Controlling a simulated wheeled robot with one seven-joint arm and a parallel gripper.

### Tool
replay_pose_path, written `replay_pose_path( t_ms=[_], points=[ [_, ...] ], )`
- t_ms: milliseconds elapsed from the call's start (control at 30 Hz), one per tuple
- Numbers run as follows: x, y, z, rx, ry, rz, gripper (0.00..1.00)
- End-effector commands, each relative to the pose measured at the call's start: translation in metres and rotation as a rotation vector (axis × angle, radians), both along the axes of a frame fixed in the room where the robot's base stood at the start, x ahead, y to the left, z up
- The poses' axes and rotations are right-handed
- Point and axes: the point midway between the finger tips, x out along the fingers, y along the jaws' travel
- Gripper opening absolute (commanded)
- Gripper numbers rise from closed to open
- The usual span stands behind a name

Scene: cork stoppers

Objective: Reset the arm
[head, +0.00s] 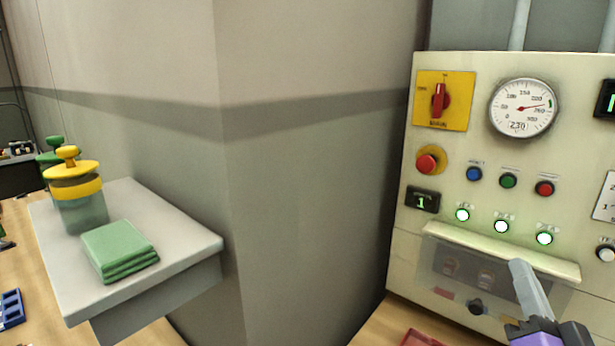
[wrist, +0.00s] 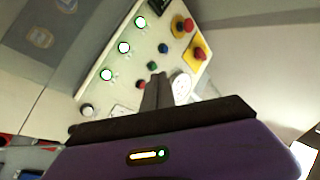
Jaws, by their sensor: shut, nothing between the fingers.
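My gripper (head: 518,268) is at the lower right of the head view. Its grey fingers point up in front of the lower part of a cream control panel (head: 460,130). The fingers are together and hold nothing. In the wrist view the closed fingers (wrist: 157,80) stand up in the middle over the purple gripper body, with the panel behind them. I cannot tell exactly how far the fingertips are from the panel, and the gripper hides part of its lower edge.
The panel has a red rotary switch (head: 439,100), a dial gauge (head: 523,108), a red mushroom button (head: 427,162) and a clear-fronted box (head: 450,265). At left, a grey shelf (head: 185,245) holds folded green cloths (head: 118,248) and yellow-lidded and green-lidded jars (head: 78,190). A grey wall corner stands between.

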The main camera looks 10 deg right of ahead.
Motion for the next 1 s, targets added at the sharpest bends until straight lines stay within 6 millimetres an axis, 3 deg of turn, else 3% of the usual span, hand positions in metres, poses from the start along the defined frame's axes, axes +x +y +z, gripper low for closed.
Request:
replay_pose_path(
  t_ms=[33,100,400,800,1000],
  points=[
    [-0.01,0.013,-0.019,-0.021,0.032,-0.008,0.0],
    [-0.024,0.028,-0.04,-0.059,0.069,-0.019,0.0],
    [-0.095,0.096,-0.113,-0.22,0.239,-0.007,0.0],
    [-0.207,0.174,-0.182,-0.383,0.491,0.147,0.0],
    [-0.262,0.198,-0.212,-0.399,0.636,0.256,0.0]
  ],
)
